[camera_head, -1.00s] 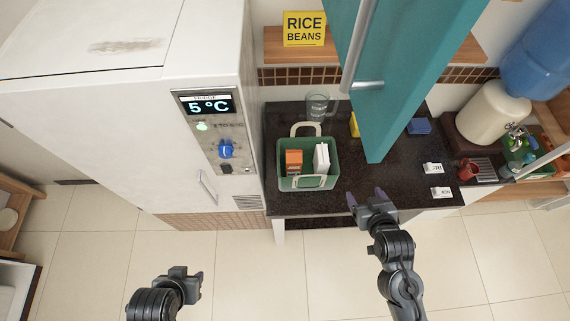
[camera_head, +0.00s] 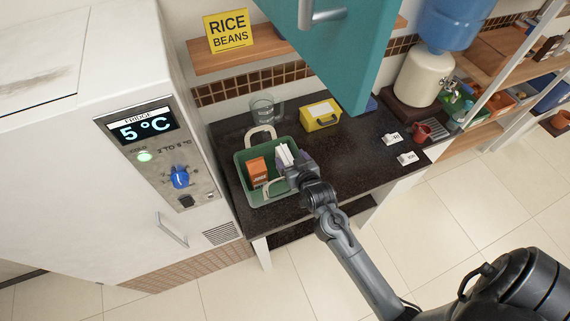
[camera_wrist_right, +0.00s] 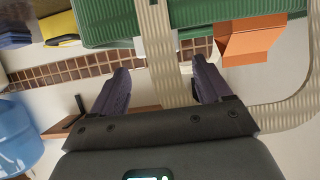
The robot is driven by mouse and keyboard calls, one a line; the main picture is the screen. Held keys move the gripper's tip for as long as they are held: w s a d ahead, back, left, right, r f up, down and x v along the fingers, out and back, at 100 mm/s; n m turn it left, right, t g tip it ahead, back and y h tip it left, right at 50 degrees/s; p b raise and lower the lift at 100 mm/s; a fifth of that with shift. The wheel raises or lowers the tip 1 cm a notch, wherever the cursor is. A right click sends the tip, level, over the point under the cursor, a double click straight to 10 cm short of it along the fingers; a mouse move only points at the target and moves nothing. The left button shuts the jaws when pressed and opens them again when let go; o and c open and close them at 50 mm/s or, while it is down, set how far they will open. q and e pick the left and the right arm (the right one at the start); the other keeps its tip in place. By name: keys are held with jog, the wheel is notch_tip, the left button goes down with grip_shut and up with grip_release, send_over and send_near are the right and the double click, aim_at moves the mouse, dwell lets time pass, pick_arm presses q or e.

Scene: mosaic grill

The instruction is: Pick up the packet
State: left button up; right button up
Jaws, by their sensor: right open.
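In the head view a green basket (camera_head: 242,160) with beige handles stands on the dark counter by the fridge. It holds an orange carton (camera_head: 257,171) and a white packet (camera_head: 284,154). My right gripper (camera_head: 292,172) is at the basket's right side, close to the white packet. In the right wrist view my right gripper (camera_wrist_right: 160,68) is open. A beige handle strap (camera_wrist_right: 165,60) runs between or behind its fingers; I cannot tell which. The orange carton (camera_wrist_right: 250,42) and basket (camera_wrist_right: 110,22) also show there. My left gripper is out of view.
A teal cabinet door (camera_head: 345,50) hangs over the counter. A glass mug (camera_head: 262,108) stands behind the basket and a yellow box (camera_head: 321,115) to the right. Two small white cards and a red mug (camera_head: 421,132) lie farther right. The fridge (camera_head: 80,200) bounds the left.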

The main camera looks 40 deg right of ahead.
aim_at(287, 156)
jog(key=shift+f+p+x, duration=0.2)
jog(key=shift+p+x, duration=0.15)
jog(key=shift+x, duration=2.3)
jog(key=shift+a, duration=0.15)
jog(key=shift+c, duration=0.2)
grip_shut()
jog(key=shift+r, duration=0.1)
